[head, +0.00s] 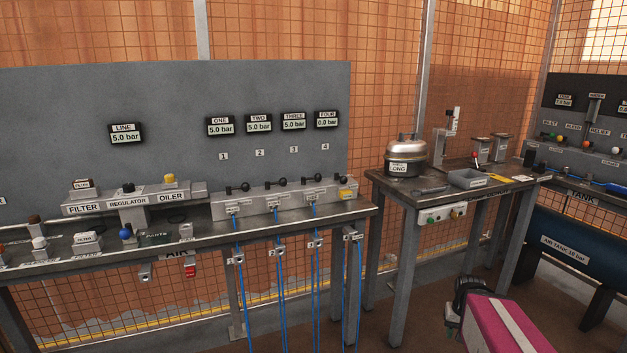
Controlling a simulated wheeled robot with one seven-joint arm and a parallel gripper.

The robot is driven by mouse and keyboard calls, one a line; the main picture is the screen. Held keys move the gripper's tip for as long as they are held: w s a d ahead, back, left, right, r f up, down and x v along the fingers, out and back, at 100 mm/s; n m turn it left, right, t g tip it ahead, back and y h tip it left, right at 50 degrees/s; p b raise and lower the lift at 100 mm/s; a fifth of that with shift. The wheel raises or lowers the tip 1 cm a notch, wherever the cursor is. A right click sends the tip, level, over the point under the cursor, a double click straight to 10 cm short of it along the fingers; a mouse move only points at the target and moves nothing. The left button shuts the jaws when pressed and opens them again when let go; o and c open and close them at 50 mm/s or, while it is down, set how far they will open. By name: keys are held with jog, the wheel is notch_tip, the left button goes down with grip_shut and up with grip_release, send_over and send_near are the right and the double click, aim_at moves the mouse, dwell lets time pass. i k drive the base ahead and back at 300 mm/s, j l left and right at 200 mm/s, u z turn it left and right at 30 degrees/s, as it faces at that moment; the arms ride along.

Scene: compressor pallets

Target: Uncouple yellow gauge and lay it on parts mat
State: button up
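A small yellow piece (346,194) sits at the right end of the grey outlet manifold (262,205), by outlet 4. It is too small to tell whether it is the yellow gauge or how it is coupled. The word PARTS (156,237) shows on the left bench, behind the front blocks; the mat's outline is hard to make out.
Line displays one to three read 5.0 bar; display FOUR (327,119) reads 0.0 bar. Blue hoses (281,290) hang below the left bench (290,222). Floor shows between benches.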

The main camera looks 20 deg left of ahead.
aim_at(344, 194)
jog(key=u, duration=1)
jog(key=i+l+u, duration=0.15)
jog(key=l, duration=0.25)
jog(key=l+u, duration=0.15)
jog(key=l, duration=0.25)
jog(key=i, duration=0.1)
